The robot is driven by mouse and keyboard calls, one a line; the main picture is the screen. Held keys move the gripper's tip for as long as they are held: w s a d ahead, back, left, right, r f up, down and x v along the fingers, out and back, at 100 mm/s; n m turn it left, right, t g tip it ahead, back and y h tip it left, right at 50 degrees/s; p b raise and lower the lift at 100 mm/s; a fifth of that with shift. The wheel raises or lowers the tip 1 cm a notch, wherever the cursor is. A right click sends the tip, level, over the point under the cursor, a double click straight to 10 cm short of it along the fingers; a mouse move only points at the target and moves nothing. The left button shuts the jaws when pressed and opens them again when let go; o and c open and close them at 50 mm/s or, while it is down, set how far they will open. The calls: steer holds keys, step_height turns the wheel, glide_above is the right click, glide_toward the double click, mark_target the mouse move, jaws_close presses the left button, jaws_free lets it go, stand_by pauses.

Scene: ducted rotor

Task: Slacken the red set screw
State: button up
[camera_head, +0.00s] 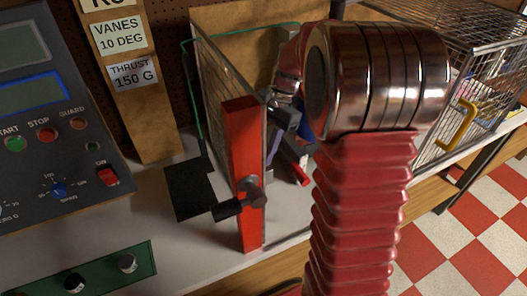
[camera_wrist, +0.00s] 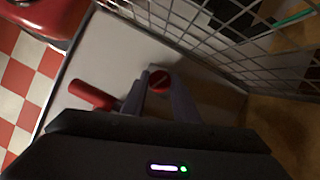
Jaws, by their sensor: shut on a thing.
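The red set screw (camera_wrist: 159,81) shows in the wrist view as a round red head with a pale slot across it. It lies between the two fingertips of my gripper (camera_wrist: 160,88), which is shut on it. A red cylinder (camera_wrist: 92,95) on a dark stem sticks out to the left of the fingers. In the head view my gripper (camera_head: 292,130) is inside the wire cage, partly hidden by my arm. A red rod-like part (camera_head: 299,171) shows just below it. The screw itself cannot be made out in the head view.
A red upright bar (camera_head: 243,155) with a black-handled clamp (camera_head: 240,200) stands at the cage's front. Wire mesh (camera_head: 222,95) is close on the left, and another mesh cage (camera_head: 450,45) on the right. A control panel (camera_head: 60,130) sits at far left.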

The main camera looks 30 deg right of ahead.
steer(key=n, duration=0.2)
steer(key=n+g+h, duration=0.1)
steer(key=n, duration=0.2)
steer(key=shift+w+g, duration=0.2)
steer(key=shift+g, duration=0.1)
steer(key=o, duration=1.1)
steer(key=shift+c, duration=0.2)
steer(key=shift+r, duration=0.1)
steer(key=v, duration=1.3)
steer(key=shift+r, duration=0.3)
steer(key=shift+w, duration=0.1)
